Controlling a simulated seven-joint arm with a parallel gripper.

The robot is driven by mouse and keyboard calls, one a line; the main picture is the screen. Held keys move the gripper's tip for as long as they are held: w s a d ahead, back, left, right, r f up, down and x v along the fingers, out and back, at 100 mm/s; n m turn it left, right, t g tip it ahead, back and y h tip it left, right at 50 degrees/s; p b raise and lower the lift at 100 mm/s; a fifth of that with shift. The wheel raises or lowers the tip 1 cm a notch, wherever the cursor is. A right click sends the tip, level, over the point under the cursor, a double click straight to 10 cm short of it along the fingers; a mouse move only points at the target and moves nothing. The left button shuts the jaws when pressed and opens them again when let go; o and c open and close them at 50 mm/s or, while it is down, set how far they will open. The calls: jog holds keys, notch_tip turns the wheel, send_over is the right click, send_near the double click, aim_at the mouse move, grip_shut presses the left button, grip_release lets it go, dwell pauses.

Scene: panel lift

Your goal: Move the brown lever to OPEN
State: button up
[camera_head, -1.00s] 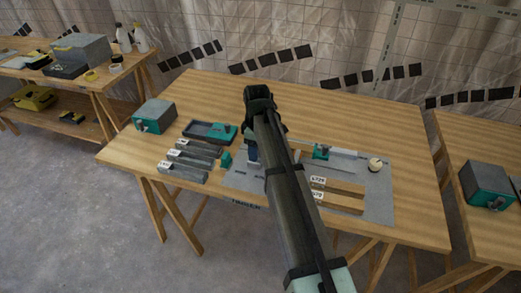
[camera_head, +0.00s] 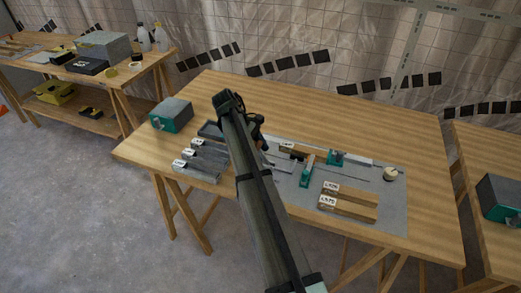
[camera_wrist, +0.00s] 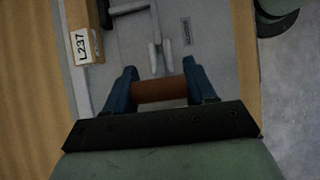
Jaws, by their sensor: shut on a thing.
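The brown lever's round grip (camera_wrist: 158,93) lies crosswise between the two blue fingers of my gripper (camera_wrist: 159,86) in the wrist view. The fingers are shut on it, one at each end. Pale metal rods (camera_wrist: 158,57) stand just beyond the grip. A small label plate (camera_wrist: 187,32) lies on the grey panel (camera_wrist: 222,50) beyond; its lettering is too small to read. I cannot tell the lever's position against any OPEN mark.
In the wrist view a wooden block tagged L237 (camera_wrist: 82,45) lies at the upper left. In the head view two tagged wooden strips (camera_head: 355,200), a green clamp-like part (camera_head: 306,172) and a round cream knob (camera_head: 390,174) are on the panel. Grey bars (camera_head: 200,165) lie left of my arm.

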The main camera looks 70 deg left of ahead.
jog(key=shift+f, duration=0.1)
dwell(0.3)
jog(key=o, duration=1.4)
